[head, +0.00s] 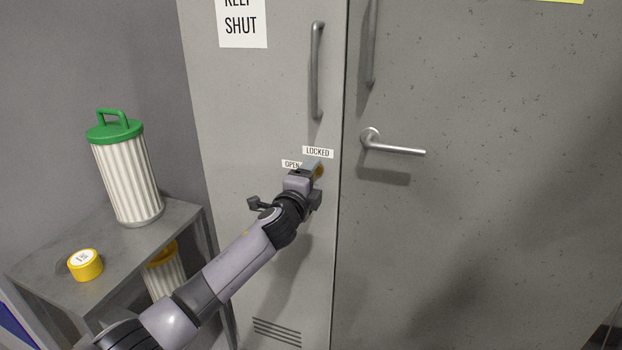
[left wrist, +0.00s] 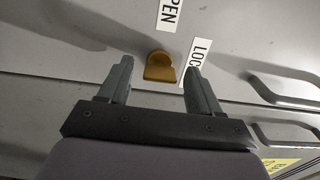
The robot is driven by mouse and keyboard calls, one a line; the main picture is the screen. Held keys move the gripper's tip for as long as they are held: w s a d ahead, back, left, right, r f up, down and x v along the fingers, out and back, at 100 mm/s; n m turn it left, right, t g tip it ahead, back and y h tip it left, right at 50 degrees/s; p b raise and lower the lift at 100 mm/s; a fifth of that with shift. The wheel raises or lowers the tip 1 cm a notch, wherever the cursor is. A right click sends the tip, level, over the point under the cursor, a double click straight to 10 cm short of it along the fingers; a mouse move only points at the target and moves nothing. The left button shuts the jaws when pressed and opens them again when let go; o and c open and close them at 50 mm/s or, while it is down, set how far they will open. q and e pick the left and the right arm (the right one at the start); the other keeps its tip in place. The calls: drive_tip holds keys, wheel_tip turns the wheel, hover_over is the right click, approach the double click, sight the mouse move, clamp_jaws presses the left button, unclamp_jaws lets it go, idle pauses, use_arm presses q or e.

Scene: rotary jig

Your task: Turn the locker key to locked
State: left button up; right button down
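The locker key (left wrist: 160,68) is a small brass piece on the grey locker door. In the left wrist view it lies between the two fingers of my left gripper (left wrist: 161,64), near their tips, with a visible gap on each side. My left gripper is open at the key. In the head view the gripper (head: 311,170) hides most of the key, and only a bit of brass (head: 319,171) shows. The LOCKED label (head: 318,153) is above the gripper and the OPEN label (head: 291,164) is to its upper left. I cannot tell which label the key points to. My right gripper is not in view.
A vertical bar handle (head: 317,72) is above the key. A lever handle (head: 395,146) sticks out from the door to the right. At the left, a metal table (head: 188,222) holds a ribbed canister with a green lid (head: 127,172) and a yellow roll (head: 85,265).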

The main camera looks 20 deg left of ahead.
use_arm(q)
drive_tip(key=s, duration=0.7)
drive_tip(key=shift+a+p, duration=0.15)
drive_tip(key=shift+p, duration=0.15)
drive_tip(key=shift+s, duration=0.1)
idle(0.4)
drive_tip(key=s+d+f+n+g+h, duration=0.2)
drive_tip(key=s+f+n+g, duration=0.35)
drive_tip(key=s+f, duration=1.15)
drive_tip(key=s+f+n+g, duration=0.1)
drive_tip(key=s+f+n, duration=0.4)
drive_tip(key=s, duration=0.4)
drive_tip(key=s+a+f+n+g, duration=0.1)
drive_tip(key=s+f+n, duration=0.4)
drive_tip(key=s, duration=0.3)
drive_tip(key=shift+s+a+f+n, duration=0.15)
drive_tip(key=shift+s+f+n, duration=0.2)
drive_tip(key=shift+f, duration=0.05)
